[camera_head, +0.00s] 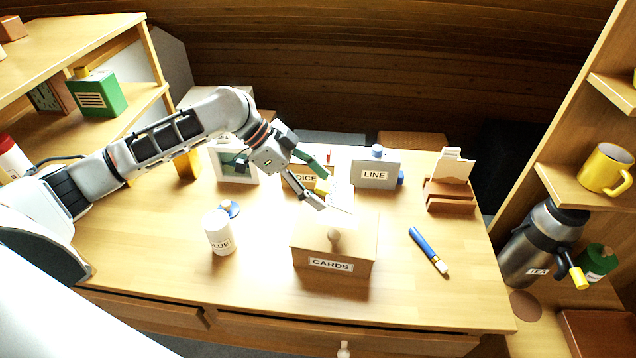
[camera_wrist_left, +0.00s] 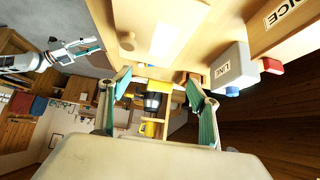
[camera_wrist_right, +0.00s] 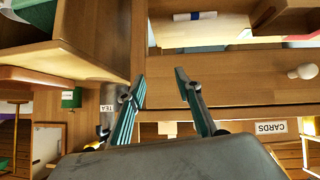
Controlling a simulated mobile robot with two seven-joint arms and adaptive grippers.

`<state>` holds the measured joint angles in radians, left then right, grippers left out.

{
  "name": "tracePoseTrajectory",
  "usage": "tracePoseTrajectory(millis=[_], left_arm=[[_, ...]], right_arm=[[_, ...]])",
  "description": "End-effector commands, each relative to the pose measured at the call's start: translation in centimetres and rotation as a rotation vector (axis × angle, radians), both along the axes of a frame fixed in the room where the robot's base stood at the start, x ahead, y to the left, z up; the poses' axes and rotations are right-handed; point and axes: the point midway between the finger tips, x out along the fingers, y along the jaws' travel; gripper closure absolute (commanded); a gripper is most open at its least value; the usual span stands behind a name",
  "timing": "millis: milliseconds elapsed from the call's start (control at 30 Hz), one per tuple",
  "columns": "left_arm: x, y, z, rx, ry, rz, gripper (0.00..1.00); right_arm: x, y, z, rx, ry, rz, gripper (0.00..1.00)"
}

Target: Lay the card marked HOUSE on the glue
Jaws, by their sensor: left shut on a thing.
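My left gripper (camera_head: 322,197) is shut above the back of the table, just behind the CARDS box (camera_head: 333,262). It holds what looks like a pale card (camera_wrist_left: 172,38), seen as a blank strip in the left wrist view; no HOUSE marking is readable. I cannot make out a patch of glue. My right gripper (camera_wrist_right: 160,78) is open and empty in front of the table; it is outside the head view.
The DICE box (camera_head: 303,178), grey LINE box (camera_head: 374,173) and a card rack (camera_head: 450,192) stand along the back. A white frame (camera_head: 236,176) is behind the glue bottle. A blue brush (camera_head: 428,249) lies on the right. Shelves flank the table; its front left is clear.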

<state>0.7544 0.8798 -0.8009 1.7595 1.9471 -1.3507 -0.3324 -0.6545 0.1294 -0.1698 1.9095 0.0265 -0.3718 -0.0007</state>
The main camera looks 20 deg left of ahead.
Motion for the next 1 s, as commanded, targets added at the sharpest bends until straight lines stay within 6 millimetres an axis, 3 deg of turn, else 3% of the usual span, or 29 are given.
tracePoseTrajectory(millis=[1000], left_arm=[[0.0, 0.0, -6.7, 0.000, 0.000, 0.000, 0.53]], right_arm=[[1.0, 2.0, 0.6, 0.031, -0.041, 0.023, 0.66]])
